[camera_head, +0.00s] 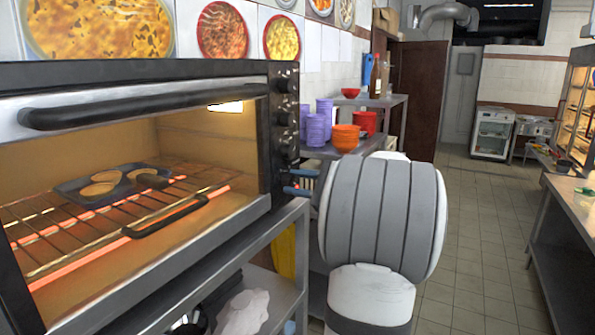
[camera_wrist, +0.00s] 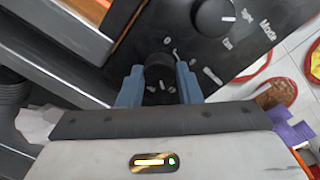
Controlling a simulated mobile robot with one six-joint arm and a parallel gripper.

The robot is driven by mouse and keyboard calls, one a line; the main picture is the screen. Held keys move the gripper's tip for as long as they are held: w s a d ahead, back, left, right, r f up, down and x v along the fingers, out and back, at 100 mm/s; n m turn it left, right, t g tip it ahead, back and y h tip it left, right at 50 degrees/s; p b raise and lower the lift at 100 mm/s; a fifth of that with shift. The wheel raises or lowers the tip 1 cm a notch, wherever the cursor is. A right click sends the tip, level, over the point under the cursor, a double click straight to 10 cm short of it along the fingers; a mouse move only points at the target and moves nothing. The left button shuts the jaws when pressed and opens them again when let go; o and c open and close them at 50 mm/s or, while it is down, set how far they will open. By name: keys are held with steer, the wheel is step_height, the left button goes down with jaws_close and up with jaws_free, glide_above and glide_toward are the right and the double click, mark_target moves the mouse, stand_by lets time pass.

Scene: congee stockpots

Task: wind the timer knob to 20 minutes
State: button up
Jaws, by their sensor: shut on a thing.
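The black oven (camera_head: 262,150) stands at left with a column of dark round knobs on the right edge of its front. My gripper (camera_head: 297,182) is at the low end of that column, its two blue fingers one above the other. In the wrist view my gripper (camera_wrist: 160,86) is shut on a dark knob (camera_wrist: 160,70), with one finger on each side. I take this as the timer knob; its label and pointer are not readable. Another knob (camera_wrist: 214,17), near the word "Mode", is clear of my fingers.
Inside the lit oven a dark tray (camera_head: 75,190) with round pastries sits on a wire rack above glowing bars. A steel shelf (camera_head: 340,150) behind holds purple cups (camera_head: 316,130) and orange bowls (camera_head: 346,138). The tiled floor (camera_head: 475,215) at right is open.

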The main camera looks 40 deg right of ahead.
steer(key=m+p, duration=0.4)
steer(key=shift+r+p, duration=0.15)
steer(key=shift+p, duration=0.25)
steer(key=shift+f+m+y+p, duration=0.25)
steer(key=shift+m+y+p, duration=0.15)
steer(key=shift+m+p, duration=1.05)
steer(key=shift+f, duration=0.1)
steer(key=o, duration=1)
steer(key=shift+c, duration=0.2)
steer(key=b+v, duration=0.1)
steer(key=v, duration=0.7)
